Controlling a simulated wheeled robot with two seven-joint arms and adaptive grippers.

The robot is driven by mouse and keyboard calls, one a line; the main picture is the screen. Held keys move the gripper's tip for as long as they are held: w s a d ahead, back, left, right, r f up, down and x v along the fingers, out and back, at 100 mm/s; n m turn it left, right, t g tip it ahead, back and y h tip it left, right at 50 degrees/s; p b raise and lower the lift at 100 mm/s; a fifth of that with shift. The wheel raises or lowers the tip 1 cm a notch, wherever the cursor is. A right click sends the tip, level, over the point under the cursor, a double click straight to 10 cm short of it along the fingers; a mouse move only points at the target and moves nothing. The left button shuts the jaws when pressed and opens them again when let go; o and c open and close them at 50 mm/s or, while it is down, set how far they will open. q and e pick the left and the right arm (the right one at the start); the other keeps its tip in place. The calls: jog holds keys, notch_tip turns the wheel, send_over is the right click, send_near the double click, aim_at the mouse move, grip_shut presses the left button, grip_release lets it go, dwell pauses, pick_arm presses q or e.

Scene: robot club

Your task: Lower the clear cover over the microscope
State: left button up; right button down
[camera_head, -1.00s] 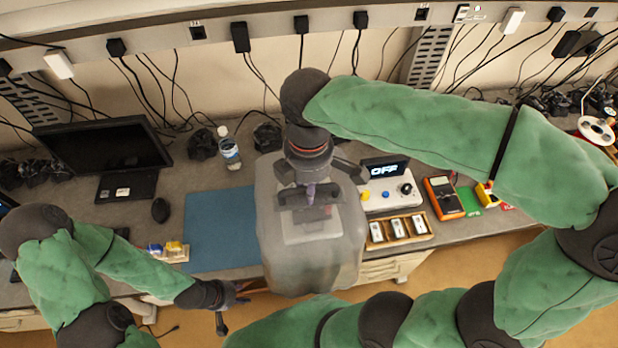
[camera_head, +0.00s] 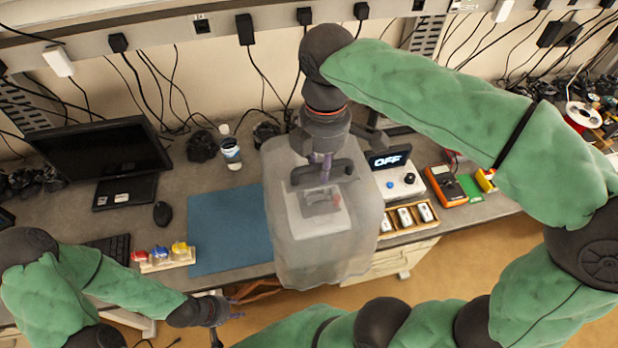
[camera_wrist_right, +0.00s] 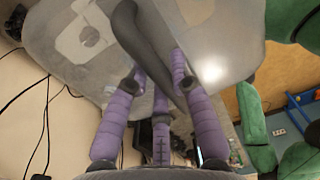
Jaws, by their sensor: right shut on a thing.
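The clear cover (camera_head: 305,255) is a translucent, rounded box with a dark handle on top, in the middle of the head view above the bench and its front edge. My right gripper (camera_head: 324,172) comes down from above and is shut on the handle. In the right wrist view the fingers (camera_wrist_right: 163,85) are around the dark handle (camera_wrist_right: 145,50). A pale, square shape (camera_head: 320,212) shows at the cover below the handle; I cannot tell whether it is part of the microscope. The microscope is not clearly visible. My left gripper (camera_head: 228,322) is empty and looks open, low in front of the bench.
Right of the cover stand a control box (camera_head: 397,180) reading OFF, a wooden tray (camera_head: 410,232) and an orange meter (camera_head: 446,185).

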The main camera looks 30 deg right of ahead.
jog(key=shift+d+r, duration=0.2)
jog(key=shift+d, duration=0.05)
jog(key=shift+d+r+p, duration=0.55)
jog(key=shift+r+p, duration=0.1)
jog(key=r+p, duration=0.2)
jog(key=shift+a+r, duration=0.35)
jog(key=shift+d+r+p, duration=0.15)
jog(key=shift+r+p, duration=0.4)
jog(key=shift+r, duration=0.2)
notch_tip(320, 180, up, 10)
jog(key=r+p, duration=0.1)
jog(key=p, duration=0.7)
pick_arm(q)
notch_tip(320, 180, up, 18)
jog(key=p, duration=0.6)
jog(key=shift+d+r, duration=0.2)
jog(key=shift+d, duration=0.1)
pick_arm(e)
jog(key=w+d, duration=0.3)
jog(key=w, duration=0.4)
jog(key=w+d, duration=0.3)
jog(key=w, duration=0.4)
jog(key=shift+w+d+f, duration=0.25)
jog(key=shift+w+f, duration=0.1)
jog(key=shift+f, duration=0.1)
pick_arm(q)
jog(key=shift+f, duration=0.1)
